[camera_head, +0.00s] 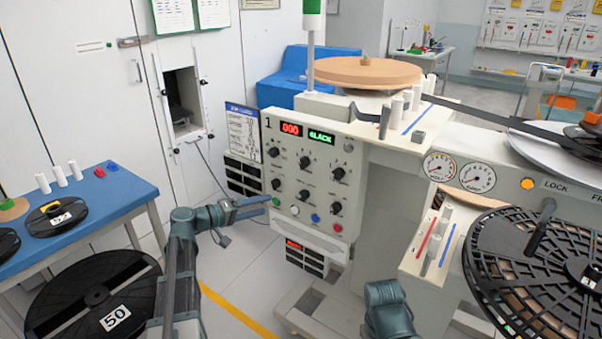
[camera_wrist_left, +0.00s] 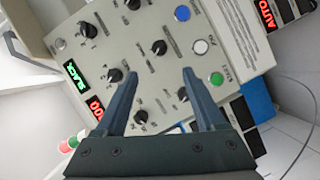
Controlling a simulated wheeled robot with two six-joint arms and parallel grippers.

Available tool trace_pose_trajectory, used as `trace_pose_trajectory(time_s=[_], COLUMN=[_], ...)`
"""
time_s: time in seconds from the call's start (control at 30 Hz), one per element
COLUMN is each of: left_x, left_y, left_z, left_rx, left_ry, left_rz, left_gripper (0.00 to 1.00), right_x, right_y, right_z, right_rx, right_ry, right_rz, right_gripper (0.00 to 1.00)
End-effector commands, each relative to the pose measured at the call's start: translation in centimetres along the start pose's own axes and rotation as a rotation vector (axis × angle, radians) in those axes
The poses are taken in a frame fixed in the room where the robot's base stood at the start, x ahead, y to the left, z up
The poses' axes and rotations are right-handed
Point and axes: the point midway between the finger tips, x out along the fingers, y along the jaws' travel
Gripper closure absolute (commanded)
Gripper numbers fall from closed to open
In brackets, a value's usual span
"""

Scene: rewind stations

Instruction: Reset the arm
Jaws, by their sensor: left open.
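My left gripper (camera_head: 268,203) is in front of the lower left of the cream control panel (camera_head: 290,163), close to the green button (camera_head: 276,201). In the left wrist view the gripper (camera_wrist_left: 160,74) is open and empty, its two fingers pointing at the panel. There the green button (camera_wrist_left: 216,78) shows just right of the right finger, beside a white button (camera_wrist_left: 201,47) and a blue button (camera_wrist_left: 182,13). I cannot tell whether a finger touches the panel. A green display (camera_head: 320,136) reads SLACK; a red one (camera_head: 290,129) reads 000. My right gripper is out of view.
Several black knobs (camera_head: 338,173) and a red button (camera_head: 337,228) are on the panel. A large black reel (camera_head: 540,270) is at right, with a LOCK lamp (camera_head: 527,184) above. A blue table (camera_head: 120,195) with reels stands at left; a big reel marked 50 (camera_head: 95,295) sits below.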

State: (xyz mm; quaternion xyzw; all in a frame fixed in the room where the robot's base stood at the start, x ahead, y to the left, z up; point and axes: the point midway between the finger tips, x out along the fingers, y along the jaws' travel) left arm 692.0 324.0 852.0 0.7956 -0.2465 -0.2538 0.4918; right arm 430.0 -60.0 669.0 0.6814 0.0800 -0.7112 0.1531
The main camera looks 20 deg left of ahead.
Motion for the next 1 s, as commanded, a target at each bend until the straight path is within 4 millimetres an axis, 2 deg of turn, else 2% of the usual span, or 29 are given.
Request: trace_pose_trajectory(time_s=[0.07, 0.17, 0.27, 0.33, 0.4, 0.47, 0.5, 0.6, 0.7, 0.83, 1.0], left_x=[0.2, 1.6, 4.1, 5.7, 6.5, 6.7, 6.4, 5.0, 2.8, -0.1, -2.5], left_y=[0.2, 1.5, 3.8, 5.6, 7.2, 8.4, 9.2, 11.1, 12.9, 14.9, 16.6], left_z=[0.3, 2.4, 7.0, 11.5, 16.3, 19.9, 22.2, 26.9, 30.2, 32.4, 33.1], left_rx=[0.002, 0.012, 0.039, 0.073, 0.117, 0.16, 0.191, 0.283, 0.385, 0.515, 0.636], left_ry=[-0.01, -0.073, -0.211, -0.343, -0.48, -0.587, -0.656, -0.805, -0.922, -1.013, -1.055], left_rz=[-0.004, -0.036, -0.11, -0.19, -0.284, -0.368, -0.426, -0.578, -0.731, -0.905, -1.056], left_gripper=[0.29, 0.29, 0.29, 0.29, 0.29, 0.29, 0.29, 0.29, 0.29, 0.29, 0.29], right_x=[-0.2, -1.5, -3.9, -6.1, -8.3, -10.0, -11.1, -13.9, -16.5, -19.1, -20.9], right_y=[0.0, 0.1, 0.4, 0.6, 0.8, 0.9, 1.1, 1.3, 1.6, 1.8, 2.0], right_z=[0.0, 0.1, 0.2, 0.4, 0.5, 0.6, 0.7, 0.8, 1.0, 1.1, 1.2], right_rx=[0.0, 0.0, 0.0, 0.0, 0.0, 0.0, 0.0, 0.001, 0.001, 0.001, 0.001], right_ry=[0.0, 0.0, 0.0, 0.0, 0.0, 0.0, 0.0, 0.0, 0.0, 0.0, 0.0], right_rz=[0.0, 0.0, 0.0, 0.0, 0.0, 0.0, 0.0, 0.0, 0.0, 0.0, 0.0], right_gripper=[0.5, 0.5, 0.5, 0.5, 0.5, 0.5, 0.5, 0.5, 0.5, 0.5, 0.5])
